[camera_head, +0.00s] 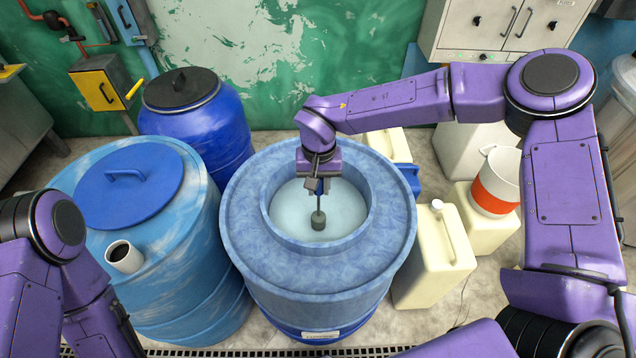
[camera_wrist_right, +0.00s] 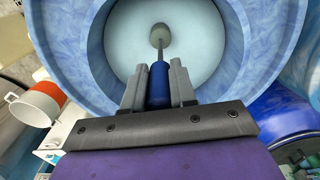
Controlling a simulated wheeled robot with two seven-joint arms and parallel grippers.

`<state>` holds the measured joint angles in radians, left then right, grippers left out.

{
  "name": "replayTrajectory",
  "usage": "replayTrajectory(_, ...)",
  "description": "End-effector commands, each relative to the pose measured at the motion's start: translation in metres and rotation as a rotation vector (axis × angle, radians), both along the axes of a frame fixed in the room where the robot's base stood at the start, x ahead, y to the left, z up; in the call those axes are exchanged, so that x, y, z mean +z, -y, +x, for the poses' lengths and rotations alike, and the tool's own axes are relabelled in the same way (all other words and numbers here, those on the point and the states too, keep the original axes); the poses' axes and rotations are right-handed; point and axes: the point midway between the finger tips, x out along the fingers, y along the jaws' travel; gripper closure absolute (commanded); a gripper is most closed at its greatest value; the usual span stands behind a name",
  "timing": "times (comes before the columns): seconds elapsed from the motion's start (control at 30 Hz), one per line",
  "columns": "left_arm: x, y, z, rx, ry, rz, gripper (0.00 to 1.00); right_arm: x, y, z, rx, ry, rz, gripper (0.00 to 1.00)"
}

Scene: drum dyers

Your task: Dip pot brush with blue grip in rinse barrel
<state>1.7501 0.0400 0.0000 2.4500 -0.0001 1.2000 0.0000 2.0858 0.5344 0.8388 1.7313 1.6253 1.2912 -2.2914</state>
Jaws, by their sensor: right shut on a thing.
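The rinse barrel (camera_head: 255,258) is a blue mottled drum with a wide rim and a round opening, standing in the middle of the head view. Pale liquid (camera_head: 345,206) shows inside it. My right gripper (camera_head: 319,188) is over the opening and points down. It is shut on the pot brush's blue grip (camera_wrist_right: 158,84). I cannot tell whether the head touches the liquid. My left arm shows at the lower left, but its gripper is out of view.
A lidded blue drum (camera_head: 170,275) with a small cup (camera_head: 125,257) on top stands at left. A dark-lidded blue barrel (camera_head: 215,130) is behind. Cream jerrycans (camera_head: 432,262) and an orange-and-white bucket (camera_head: 494,190) stand at right. The barrel's opening is otherwise clear.

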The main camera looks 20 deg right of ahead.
Motion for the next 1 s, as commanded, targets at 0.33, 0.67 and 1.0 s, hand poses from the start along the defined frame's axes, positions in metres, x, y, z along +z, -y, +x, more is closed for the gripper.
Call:
replayTrajectory(0.33,0.044,0.000,0.000,0.000,0.000,0.000,0.58,0.042,0.000,0.000,0.000,0.001,0.000,1.00)
replayTrajectory(0.67,0.052,0.000,0.000,0.000,0.000,0.000,0.58,0.077,0.000,0.001,-0.001,0.002,0.000,1.00)
replayTrajectory(1.0,0.052,0.000,0.000,0.000,0.000,0.000,0.58,0.112,0.000,0.001,0.000,0.002,0.000,1.00)
